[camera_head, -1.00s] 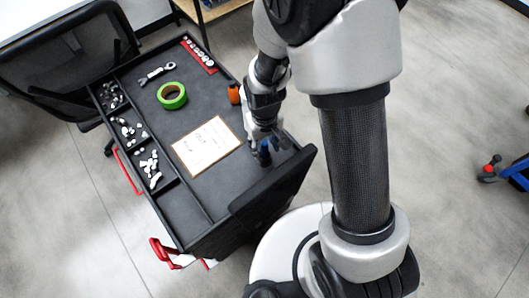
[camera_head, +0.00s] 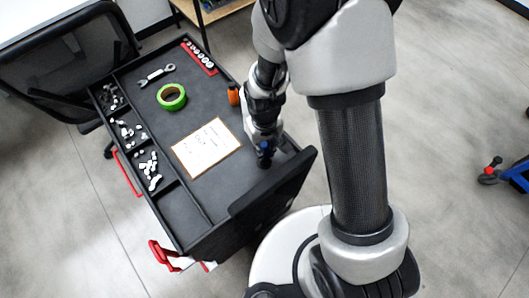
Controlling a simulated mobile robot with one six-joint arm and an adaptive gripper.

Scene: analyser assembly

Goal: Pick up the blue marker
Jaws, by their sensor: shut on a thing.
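The blue marker (camera_head: 265,147) shows as a small blue piece at the end of my gripper (camera_head: 264,153), on the right side of the black cart top. My gripper points down and is shut on the marker. Most of the marker is hidden by the fingers, and I cannot tell whether it touches the cart's surface.
The cart top (camera_head: 190,190) holds a clipboard with paper (camera_head: 206,147), green tape (camera_head: 172,97), a wrench (camera_head: 157,74), a red socket rail (camera_head: 200,57) and an orange object (camera_head: 234,94). Side compartments hold small white parts (camera_head: 148,165). A raised black panel (camera_head: 275,186) stands near my gripper.

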